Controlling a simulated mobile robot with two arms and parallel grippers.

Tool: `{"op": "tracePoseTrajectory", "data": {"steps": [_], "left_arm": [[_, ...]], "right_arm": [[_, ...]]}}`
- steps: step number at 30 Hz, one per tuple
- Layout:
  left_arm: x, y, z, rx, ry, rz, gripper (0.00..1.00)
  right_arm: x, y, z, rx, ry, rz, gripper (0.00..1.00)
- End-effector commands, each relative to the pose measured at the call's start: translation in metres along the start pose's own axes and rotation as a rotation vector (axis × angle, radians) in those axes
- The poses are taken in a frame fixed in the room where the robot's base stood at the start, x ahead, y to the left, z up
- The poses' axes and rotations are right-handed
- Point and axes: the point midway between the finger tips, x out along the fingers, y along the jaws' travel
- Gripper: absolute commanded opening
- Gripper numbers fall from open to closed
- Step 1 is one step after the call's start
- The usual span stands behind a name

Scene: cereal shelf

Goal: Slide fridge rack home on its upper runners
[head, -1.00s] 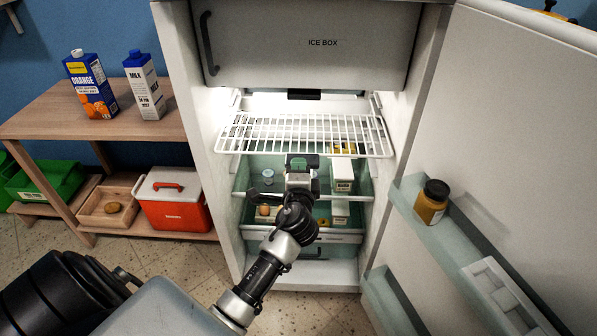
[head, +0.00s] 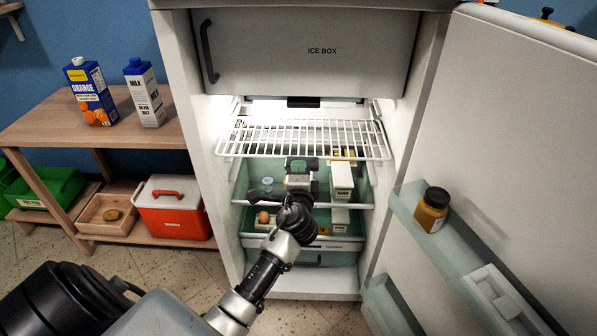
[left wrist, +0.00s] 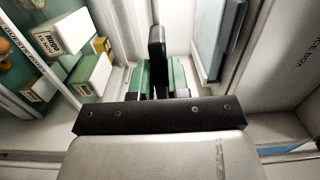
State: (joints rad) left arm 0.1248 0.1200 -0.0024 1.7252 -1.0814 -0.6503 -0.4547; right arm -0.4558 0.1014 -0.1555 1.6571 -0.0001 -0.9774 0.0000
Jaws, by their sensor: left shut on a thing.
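The fridge rack (head: 270,140), a white wire grid, lies roughly level in the upper part of the lit fridge, below the ice box. Its front edge stands out toward me. My left gripper (head: 301,165) is shut on the middle of the rack's front bar; the exact contact is small and partly hidden. The left wrist view shows the gripper's green-sided fingers (left wrist: 160,78) close up. The fridge's side walls flank the rack, and the runners under its sides are hard to make out. My right gripper is in neither view.
Below the rack, a glass shelf holds small boxes (head: 341,178). The fridge door (head: 510,130) stands open at the right, with a jar (head: 432,209) in its bin. A wooden shelf (head: 60,120) with two cartons stands at the left. The ice box (head: 310,55) hangs above.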

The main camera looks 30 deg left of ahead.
Motion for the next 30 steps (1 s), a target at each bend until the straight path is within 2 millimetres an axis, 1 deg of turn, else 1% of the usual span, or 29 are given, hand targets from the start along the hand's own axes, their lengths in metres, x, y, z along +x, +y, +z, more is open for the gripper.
{"op": "tracePoseTrajectory", "data": {"steps": [8, 22, 30], "left_arm": [[0.0, 0.0003, -0.0001, 0.0, 0.0, -0.002, 0.0], [-0.0001, 0.0021, -0.0001, 0.0, 0.0, -0.002, 0.0], [-0.0001, 0.0026, -0.0001, 0.0, 0.0, -0.001, 0.0]], "right_arm": [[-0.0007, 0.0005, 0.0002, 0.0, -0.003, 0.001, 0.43], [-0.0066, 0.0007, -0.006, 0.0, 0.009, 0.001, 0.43], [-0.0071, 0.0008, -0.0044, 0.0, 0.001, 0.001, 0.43]]}}
